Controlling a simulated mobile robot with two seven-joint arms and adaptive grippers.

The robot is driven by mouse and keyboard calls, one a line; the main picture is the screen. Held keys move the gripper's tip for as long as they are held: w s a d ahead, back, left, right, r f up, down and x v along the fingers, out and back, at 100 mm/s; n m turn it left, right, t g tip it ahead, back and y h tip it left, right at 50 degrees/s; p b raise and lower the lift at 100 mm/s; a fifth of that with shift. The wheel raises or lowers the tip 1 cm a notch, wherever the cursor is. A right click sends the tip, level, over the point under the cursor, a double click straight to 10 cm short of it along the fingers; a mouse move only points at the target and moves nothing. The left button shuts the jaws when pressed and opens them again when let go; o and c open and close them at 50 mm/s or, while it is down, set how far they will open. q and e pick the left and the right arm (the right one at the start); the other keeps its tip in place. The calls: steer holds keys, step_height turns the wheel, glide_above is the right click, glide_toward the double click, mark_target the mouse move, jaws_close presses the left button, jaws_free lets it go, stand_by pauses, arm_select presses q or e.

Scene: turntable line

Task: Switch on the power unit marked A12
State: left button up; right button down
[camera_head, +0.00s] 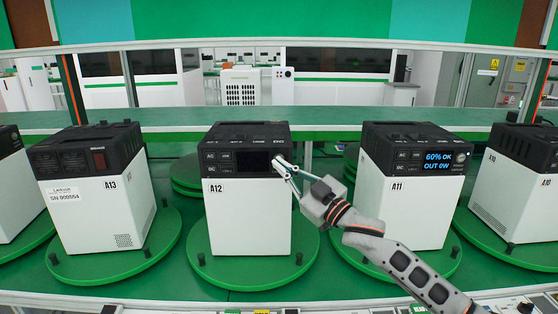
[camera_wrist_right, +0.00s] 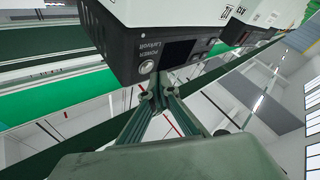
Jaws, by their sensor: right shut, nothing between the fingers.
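The power unit marked A12 (camera_head: 248,218) is a white box with a black top and stands upright on a green turntable (camera_head: 225,275). Its front screen (camera_head: 253,161) is dark; the screen also shows dark in the right wrist view (camera_wrist_right: 181,52). My right gripper (camera_head: 281,163) is shut and empty, its fingertips at the right end of A12's black front panel. In the right wrist view a round silver button (camera_wrist_right: 147,67) beside the word POWER lies just beyond the fingertips (camera_wrist_right: 160,97). I cannot tell whether they touch it. My left gripper is not in view.
Unit A11 (camera_head: 400,212), its screen lit with "60% OK OUT 0W", stands right of A12, behind my right arm. Unit A13 (camera_head: 100,220) stands left, turned, and unit A10 (camera_head: 512,205) far right. Each sits on a green disc with small black posts.

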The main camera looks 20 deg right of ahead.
steer(key=shift+w, duration=0.1)
steer(key=shift+w+d, duration=0.1)
steer(key=shift+w, duration=0.2)
steer(key=shift+w+d+p, duration=0.1)
steer(key=shift+w+p, duration=0.2)
steer(key=shift+p, duration=0.05)
stand_by(0.6)
steer(key=shift+s, duration=0.1)
steer(key=shift+s+a+p, duration=0.2)
steer(key=shift+s+p, duration=0.3)
steer(key=shift+s, duration=0.1)
